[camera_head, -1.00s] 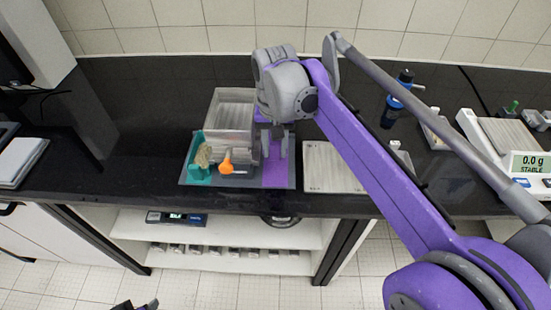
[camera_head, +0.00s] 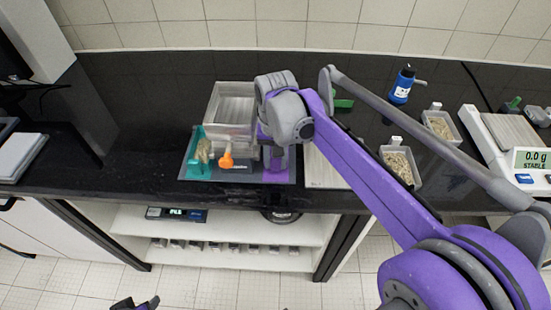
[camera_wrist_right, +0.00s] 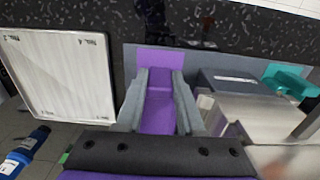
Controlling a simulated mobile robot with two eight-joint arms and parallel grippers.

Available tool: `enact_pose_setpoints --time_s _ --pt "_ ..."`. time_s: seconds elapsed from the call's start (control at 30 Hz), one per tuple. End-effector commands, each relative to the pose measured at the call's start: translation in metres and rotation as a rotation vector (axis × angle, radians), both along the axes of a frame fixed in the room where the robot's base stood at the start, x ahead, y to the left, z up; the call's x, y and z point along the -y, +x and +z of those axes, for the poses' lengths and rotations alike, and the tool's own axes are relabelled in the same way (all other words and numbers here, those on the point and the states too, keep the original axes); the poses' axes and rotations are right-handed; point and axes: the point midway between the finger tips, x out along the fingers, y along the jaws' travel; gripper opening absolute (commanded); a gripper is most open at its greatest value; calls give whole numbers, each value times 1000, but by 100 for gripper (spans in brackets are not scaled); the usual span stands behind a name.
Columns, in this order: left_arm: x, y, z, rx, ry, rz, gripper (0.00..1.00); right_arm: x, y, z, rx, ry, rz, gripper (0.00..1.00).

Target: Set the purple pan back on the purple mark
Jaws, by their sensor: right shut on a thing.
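My right gripper (camera_head: 278,158) reaches down at the right end of a grey mat on the bench. In the right wrist view its two fingers (camera_wrist_right: 161,105) stand either side of a purple piece, and it is shut on it; I take this to be part of the purple pan. The purple mark (camera_wrist_right: 160,60) shows as a flat patch just beyond the fingertips. The piece and the mark overlap in colour, so I cannot tell whether they touch.
A clear tray (camera_head: 232,100) stands behind. A pale board (camera_head: 322,172), sample trays (camera_head: 399,165), a blue bottle (camera_head: 403,86) and a scale (camera_head: 531,158) are to the right.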

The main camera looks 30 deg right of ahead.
Motion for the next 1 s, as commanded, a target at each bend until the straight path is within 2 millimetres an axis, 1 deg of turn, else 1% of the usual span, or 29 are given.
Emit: enact_pose_setpoints --time_s 0.13,0.27,0.3,0.43,0.47,0.67,0.77,0.87,1.0 --pt "0 -1 -3 -1 0 0 50 0 0 -6 0 0 0 0" --pt "0 -1 -3 -1 0 0 50 0 0 -6 0 0 0 0" --pt "0 -1 -3 -1 0 0 50 0 0 -6 0 0 0 42" --pt "0 -1 -3 -1 0 0 50 0 0 -6 0 0 0 66" --pt "0 -1 -3 -1 0 0 50 0 0 -6 0 0 0 67" --pt "0 -1 -3 -1 0 0 50 0 0 -5 0 0 0 67" --pt "0 0 0 0 0 0 50 0 0 0 1 -1 0 67" --pt "0 1 6 3 0 0 50 0 0 14 1 0 0 67" --pt "0 2 8 3 0 0 50 0 0 42 1 -1 0 67"
